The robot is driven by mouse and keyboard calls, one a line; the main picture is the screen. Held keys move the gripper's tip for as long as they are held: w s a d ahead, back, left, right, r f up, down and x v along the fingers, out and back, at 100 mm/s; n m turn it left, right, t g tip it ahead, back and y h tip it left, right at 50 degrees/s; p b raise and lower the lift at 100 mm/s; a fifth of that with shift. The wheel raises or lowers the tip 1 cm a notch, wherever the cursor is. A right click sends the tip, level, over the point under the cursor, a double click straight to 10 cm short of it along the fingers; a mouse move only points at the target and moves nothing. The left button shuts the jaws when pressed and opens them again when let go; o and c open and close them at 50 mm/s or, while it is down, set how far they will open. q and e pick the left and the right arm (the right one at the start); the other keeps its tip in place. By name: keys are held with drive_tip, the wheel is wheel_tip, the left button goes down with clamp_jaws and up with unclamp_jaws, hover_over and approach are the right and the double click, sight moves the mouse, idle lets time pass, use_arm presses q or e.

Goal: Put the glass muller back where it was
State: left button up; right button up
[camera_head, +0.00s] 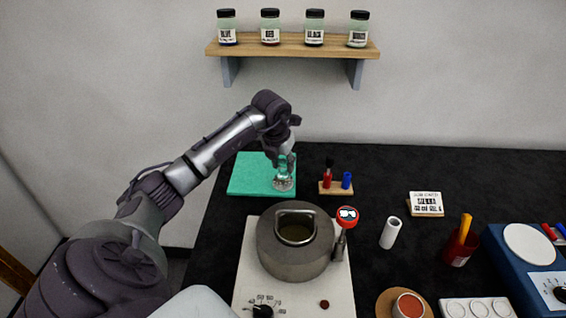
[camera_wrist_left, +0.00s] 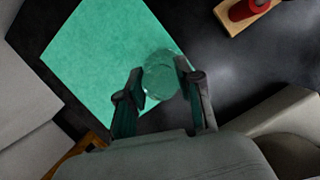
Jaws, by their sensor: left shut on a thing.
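The glass muller (camera_head: 284,181) is a clear glass piece with a rounded base. It is at the right part of the green mat (camera_head: 245,178). My left gripper (camera_head: 281,158) is shut on its upper part from above. In the left wrist view the muller (camera_wrist_left: 161,75) shows between the two fingers of my left gripper (camera_wrist_left: 162,88), over the mat's edge (camera_wrist_left: 100,50) side. I cannot tell whether its base touches the mat. My right gripper is not in view.
A grey pot (camera_head: 290,262) with a metal handle stands on a white hotplate (camera_head: 250,285) in front of the mat. A small wooden rack (camera_head: 336,189) with red and blue items is just right of the muller. A wall shelf (camera_head: 290,48) holds several jars.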

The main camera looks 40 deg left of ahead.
use_arm(q)
drive_tip(key=o, duration=1.1)
drive_tip(key=shift+f, duration=0.1)
drive_tip(key=shift+r, duration=0.25)
drive_tip(key=b+v, duration=0.1)
drive_tip(key=v, duration=1.1)
drive_tip(key=shift+f, duration=0.1)
